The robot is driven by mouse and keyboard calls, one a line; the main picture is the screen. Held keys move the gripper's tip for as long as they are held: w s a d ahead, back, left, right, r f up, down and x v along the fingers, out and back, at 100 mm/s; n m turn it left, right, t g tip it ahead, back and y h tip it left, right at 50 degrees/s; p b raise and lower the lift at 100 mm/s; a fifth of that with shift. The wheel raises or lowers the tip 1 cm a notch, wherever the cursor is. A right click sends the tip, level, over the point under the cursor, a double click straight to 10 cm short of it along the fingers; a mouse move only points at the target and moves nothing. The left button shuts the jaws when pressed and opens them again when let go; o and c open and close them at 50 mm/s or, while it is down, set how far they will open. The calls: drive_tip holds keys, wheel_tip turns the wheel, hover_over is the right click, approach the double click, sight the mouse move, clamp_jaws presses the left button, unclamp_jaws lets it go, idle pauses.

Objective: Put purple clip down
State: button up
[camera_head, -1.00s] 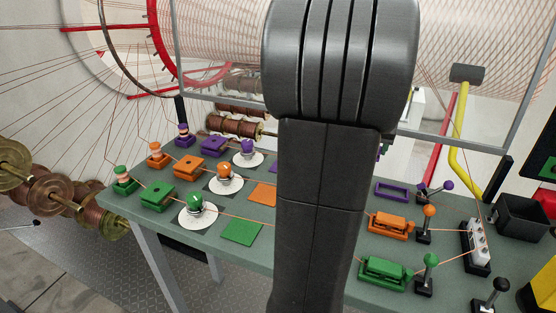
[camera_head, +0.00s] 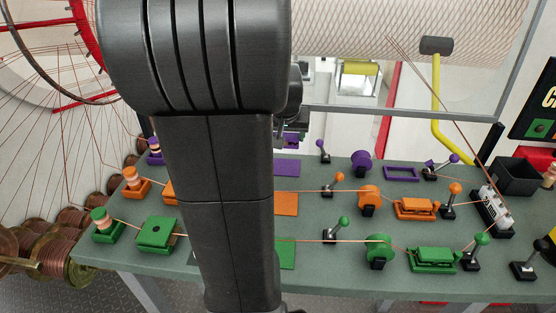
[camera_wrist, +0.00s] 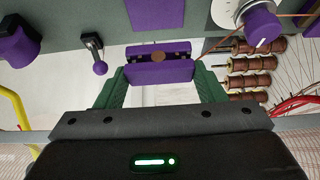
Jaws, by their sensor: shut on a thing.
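My gripper (camera_wrist: 160,88) has green fingers and is shut on the purple clip (camera_wrist: 160,72) in the wrist view. The clip lies between the two fingers, with a dark slotted side and a round brownish spot. Just beyond it in that view is a flat purple square (camera_wrist: 154,14) on the table. In the head view the purple square (camera_head: 287,167) is partly hidden by my arm, and the clip (camera_head: 291,139) shows only in part beside the arm, near the table's far edge. The gap between clip and square is hard to judge.
The green-grey table (camera_head: 330,275) carries orange and green squares, levers, wheels and clips in rows. A purple lever (camera_head: 325,158), purple wheel (camera_head: 361,162) and empty purple frame (camera_head: 401,173) stand right of the square. A purple knob on a white disc (camera_wrist: 232,12) is on its other side.

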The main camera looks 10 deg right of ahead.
wheel_tip(320, 180, down, 8)
drive_tip(key=shift+d+r, duration=0.1)
drive_tip(key=shift+r, duration=0.15)
drive_tip(key=shift+f, duration=0.2)
drive_tip(key=o, duration=1)
drive_tip(key=shift+r, duration=0.1)
drive_tip(key=shift+s+r, duration=0.1)
drive_tip(key=shift+r, duration=0.25)
drive_tip(key=v, duration=1.1)
drive_tip(key=shift+s+r, duration=0.15)
drive_tip(key=shift+r, duration=0.05)
